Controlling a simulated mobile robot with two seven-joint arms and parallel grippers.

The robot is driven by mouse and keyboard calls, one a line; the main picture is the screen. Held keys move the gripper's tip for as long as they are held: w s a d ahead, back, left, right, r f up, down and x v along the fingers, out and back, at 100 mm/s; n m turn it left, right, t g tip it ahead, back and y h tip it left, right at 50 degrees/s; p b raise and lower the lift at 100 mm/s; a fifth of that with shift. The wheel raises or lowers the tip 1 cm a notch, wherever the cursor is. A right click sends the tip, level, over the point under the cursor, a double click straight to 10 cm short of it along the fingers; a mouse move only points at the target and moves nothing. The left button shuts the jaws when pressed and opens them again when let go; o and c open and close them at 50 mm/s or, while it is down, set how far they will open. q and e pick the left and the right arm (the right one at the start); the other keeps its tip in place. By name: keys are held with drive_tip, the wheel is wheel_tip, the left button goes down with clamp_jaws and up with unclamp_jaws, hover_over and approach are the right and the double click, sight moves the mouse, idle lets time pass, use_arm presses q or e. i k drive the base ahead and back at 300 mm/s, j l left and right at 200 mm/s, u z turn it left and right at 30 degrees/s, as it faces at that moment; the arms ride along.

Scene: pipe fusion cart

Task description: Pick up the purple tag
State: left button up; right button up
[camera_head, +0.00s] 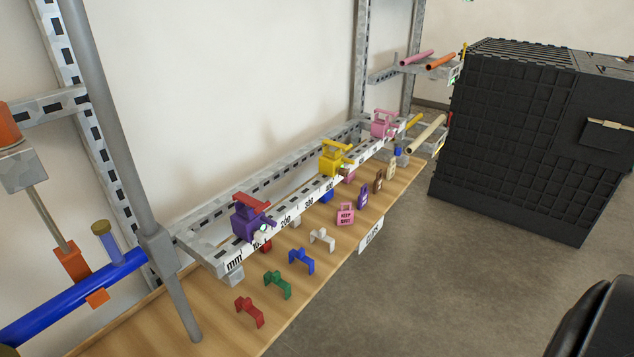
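The purple tag (363,197) stands on the wooden shelf (225,335), in a row of small tags near the shelf's front edge. A pink tag with dark lettering (345,214) is to its left and nearer to me. A brown tag (378,181) and a tan tag (391,167) are to its right and farther back. The purple tag looks upright and uncovered. Its lettering is too small to read. Neither of my grippers is in view.
A metal rail (208,258) behind the tags carries purple (247,222), yellow (332,160) and pink (383,126) clamps. Several coloured clips, one red (249,312), lie at the near end. A grey post (120,140) stands left. A black crate (530,140) stands right, beyond open floor.

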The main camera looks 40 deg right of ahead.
sight(363, 197)
drive_tip(key=i+l+u, duration=0.1)
drive_tip(key=l+u, duration=0.2)
drive_tip(key=l, duration=0.8)
drive_tip(key=l+u, duration=0.35)
drive_tip(key=l, duration=0.7)
